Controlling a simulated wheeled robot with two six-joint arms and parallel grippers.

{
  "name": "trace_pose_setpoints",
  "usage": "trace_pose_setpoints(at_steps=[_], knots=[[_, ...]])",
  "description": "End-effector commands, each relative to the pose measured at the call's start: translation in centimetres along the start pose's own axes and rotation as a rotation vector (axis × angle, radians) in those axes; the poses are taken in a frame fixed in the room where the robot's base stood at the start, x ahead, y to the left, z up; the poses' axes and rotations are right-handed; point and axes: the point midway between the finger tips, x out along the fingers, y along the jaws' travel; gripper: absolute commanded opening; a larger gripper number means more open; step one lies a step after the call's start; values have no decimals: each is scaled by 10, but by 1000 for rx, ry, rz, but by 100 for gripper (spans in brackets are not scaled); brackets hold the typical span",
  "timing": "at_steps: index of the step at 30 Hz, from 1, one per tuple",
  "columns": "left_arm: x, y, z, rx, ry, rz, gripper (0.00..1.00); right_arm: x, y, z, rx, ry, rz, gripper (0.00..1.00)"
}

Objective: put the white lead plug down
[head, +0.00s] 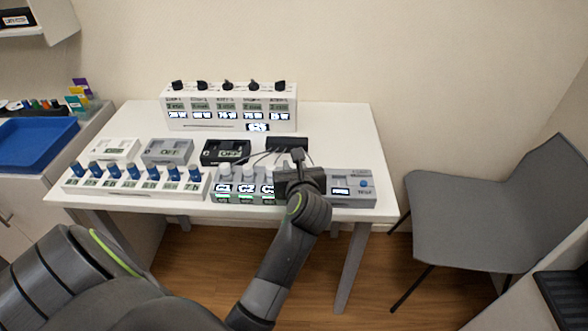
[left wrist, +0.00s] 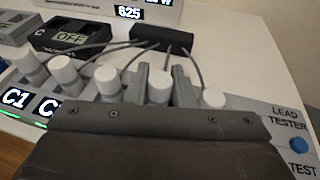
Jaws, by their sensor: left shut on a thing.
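My left gripper (head: 297,160) is over the front right of the white table, at the grey lead strip (head: 232,200). In the left wrist view its two grey fingers (left wrist: 161,86) are shut on a white lead plug (left wrist: 160,84), with one finger on each side of it. A dark lead runs behind this plug to the black box (left wrist: 162,39). Whether the plug's lower end sits in a socket is hidden by the gripper body. More white plugs (left wrist: 66,68) stand in a row to the left, and one white plug (left wrist: 213,98) is to the right. My right gripper is not in view.
The lead tester (head: 352,188) with a blue button is right of the gripper. A strip of blue-topped plugs (head: 130,187) lies left. A black OFF switch box (head: 226,151) and a white panel with knobs (head: 230,107) stand behind. A grey chair (head: 480,195) is right of the table.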

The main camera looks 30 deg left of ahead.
Motion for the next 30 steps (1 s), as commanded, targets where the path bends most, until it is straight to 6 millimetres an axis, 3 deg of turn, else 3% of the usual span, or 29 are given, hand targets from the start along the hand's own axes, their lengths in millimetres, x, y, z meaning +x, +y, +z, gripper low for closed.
trace_pose_setpoints(at_steps=[12, 13, 17, 30], knots=[[3, 0, -9, 0, -1, -1, 0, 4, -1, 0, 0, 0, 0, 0], [2, 0, -8, -1, -1, -1, 26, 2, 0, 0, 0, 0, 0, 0], [2, 0, -8, -1, -1, -1, 42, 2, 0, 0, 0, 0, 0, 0], [-1, -6, -1, -2, 0, -1, 43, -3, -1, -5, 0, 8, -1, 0]])
